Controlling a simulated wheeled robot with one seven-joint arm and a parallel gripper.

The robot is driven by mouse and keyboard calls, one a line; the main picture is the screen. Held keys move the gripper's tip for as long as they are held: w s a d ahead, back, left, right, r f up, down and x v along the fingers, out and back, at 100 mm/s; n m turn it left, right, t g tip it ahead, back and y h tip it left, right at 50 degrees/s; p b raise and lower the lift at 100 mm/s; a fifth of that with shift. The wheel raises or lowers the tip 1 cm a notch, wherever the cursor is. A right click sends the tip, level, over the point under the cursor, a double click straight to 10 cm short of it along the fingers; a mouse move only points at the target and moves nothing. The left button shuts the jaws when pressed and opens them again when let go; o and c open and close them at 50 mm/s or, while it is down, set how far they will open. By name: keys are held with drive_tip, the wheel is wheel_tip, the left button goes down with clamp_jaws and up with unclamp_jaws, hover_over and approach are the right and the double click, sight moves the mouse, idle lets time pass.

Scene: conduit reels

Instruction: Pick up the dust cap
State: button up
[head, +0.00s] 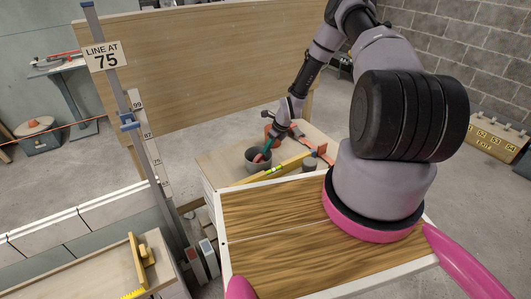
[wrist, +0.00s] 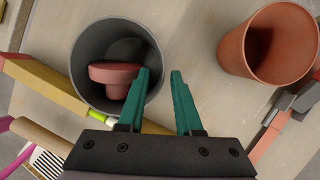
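The pinkish-red piece that looks like the dust cap (wrist: 112,73), with a wide flange and narrower body, lies inside a grey round pot (wrist: 76,62). In the head view the grey pot (head: 259,168) stands on a small bench, with a bit of the red piece (head: 259,157) showing in its mouth. My gripper (wrist: 162,72) has teal fingers, parted with nothing between them. In the wrist view its left finger overlaps the pot's right side and partly covers the red piece's right end; the right finger is outside the pot's outline. In the head view my gripper (head: 267,146) is at the pot's mouth.
A terracotta-coloured cup (wrist: 232,52) stands right of the pot in the wrist view. A yellow level (head: 274,170) lies close beside the pot. A wooden panel (head: 190,65) stands behind.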

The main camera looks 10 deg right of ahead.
drive_tip(key=v, duration=0.8)
